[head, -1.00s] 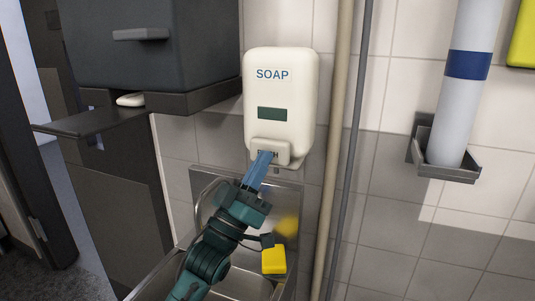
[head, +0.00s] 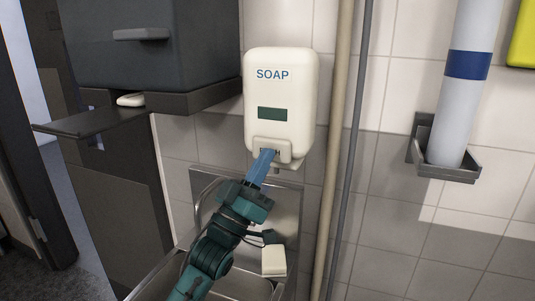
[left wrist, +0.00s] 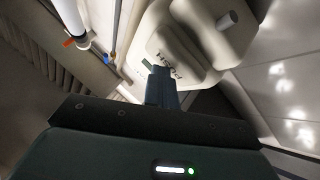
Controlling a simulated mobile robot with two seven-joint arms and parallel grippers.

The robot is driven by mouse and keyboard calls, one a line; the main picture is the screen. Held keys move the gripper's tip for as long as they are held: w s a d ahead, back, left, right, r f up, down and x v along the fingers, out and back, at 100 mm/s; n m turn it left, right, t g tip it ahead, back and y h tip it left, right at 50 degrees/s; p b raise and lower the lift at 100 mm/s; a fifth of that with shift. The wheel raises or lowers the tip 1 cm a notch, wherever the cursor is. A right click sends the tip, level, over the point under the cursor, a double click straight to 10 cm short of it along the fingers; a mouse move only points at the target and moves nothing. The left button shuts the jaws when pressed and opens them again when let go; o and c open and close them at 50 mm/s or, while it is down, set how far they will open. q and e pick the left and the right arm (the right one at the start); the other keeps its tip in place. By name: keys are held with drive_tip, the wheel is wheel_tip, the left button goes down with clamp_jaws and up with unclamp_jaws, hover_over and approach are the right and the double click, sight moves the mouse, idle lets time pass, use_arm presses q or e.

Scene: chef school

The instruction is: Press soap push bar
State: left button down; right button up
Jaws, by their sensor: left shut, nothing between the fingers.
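The white soap dispenser (head: 281,90) hangs on the tiled wall, with "SOAP" in blue and a dark window. Its push bar (head: 285,149) is the raised block at the bottom front. My left gripper (head: 267,153) is shut and empty. Its blue fingertips overlap the left part of the bar and appear to touch it, hiding part of the lettering. In the left wrist view, the push bar (left wrist: 183,58) with its "PUSH" lettering lies just beyond the closed fingers (left wrist: 161,75). How far the bar is pushed in cannot be told. My right gripper does not show.
A metal sink (head: 243,283) is below the dispenser. A small cream block (head: 273,260) shows in front of it. A dark cabinet (head: 150,45) is at the left. Vertical pipes (head: 333,150) run right of the dispenser. A holder (head: 446,172) with a white tube is farther right.

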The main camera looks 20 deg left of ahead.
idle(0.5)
use_arm(q)
drive_tip(key=shift+s+d+p, duration=0.1)
drive_tip(key=shift+s+p, duration=0.2)
drive_tip(key=shift+s, duration=0.95)
drive_tip(key=s, duration=0.5)
drive_tip(key=shift+d+p, duration=0.15)
drive_tip(key=shift+p, duration=0.25)
drive_tip(key=shift+f, duration=0.1)
